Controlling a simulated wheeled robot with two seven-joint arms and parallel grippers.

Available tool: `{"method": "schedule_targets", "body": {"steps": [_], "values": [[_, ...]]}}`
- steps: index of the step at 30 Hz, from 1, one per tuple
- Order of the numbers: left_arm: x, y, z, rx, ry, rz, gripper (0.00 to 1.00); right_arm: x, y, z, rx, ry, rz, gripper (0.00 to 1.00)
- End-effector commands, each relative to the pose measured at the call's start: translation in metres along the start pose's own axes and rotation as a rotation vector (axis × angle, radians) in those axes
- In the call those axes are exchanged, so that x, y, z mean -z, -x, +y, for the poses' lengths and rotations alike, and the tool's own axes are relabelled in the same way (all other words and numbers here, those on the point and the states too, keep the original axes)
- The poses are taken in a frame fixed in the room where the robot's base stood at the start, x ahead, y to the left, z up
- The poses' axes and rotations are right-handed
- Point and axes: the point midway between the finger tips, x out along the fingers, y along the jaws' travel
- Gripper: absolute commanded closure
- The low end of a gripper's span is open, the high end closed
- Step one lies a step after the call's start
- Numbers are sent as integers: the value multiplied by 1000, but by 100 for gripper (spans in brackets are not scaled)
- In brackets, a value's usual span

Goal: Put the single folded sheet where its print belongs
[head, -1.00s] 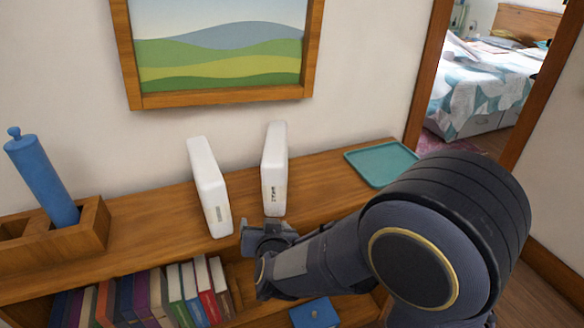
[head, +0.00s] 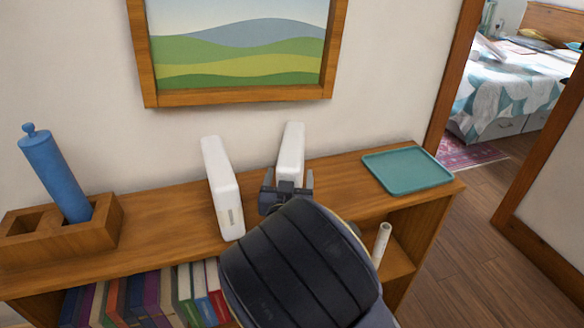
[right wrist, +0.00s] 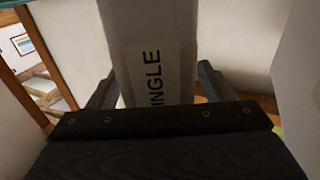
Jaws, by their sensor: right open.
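A white folded sheet (head: 291,148) stands upright on the shelf top. In the right wrist view its printed label (right wrist: 152,72) reads "INGLE", with the start cut off or hidden. My right gripper (head: 287,182) is at its near side, open, with its fingers on either side of the sheet in the right wrist view (right wrist: 155,85). I cannot tell whether they touch it. A second white upright slab (head: 222,190) stands to the left, with a small label too small to read. My left gripper is not in view.
A teal tray (head: 408,170) lies at the shelf's right end. A wooden holder (head: 105,225) with a blue cylinder (head: 55,175) stands at the left. A landscape picture (head: 240,50) hangs above, and a doorway opens at right.

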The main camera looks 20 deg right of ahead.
Motion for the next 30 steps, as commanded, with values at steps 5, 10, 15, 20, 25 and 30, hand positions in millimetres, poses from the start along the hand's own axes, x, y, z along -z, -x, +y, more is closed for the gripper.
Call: {"method": "schedule_targets", "body": {"steps": [5,10,15,20,25,30], "values": [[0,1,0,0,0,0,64,0,-8,0,1,0,-1,25],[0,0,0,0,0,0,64,0,-7,0,1,0,-1,28],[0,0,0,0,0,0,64,0,-7,0,1,0,-1,50],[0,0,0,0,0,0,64,0,-7,0,1,0,-1,71],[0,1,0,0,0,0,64,1,-7,0,1,-2,3,92],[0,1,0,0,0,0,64,1,-7,0,1,-2,3,98]]}}
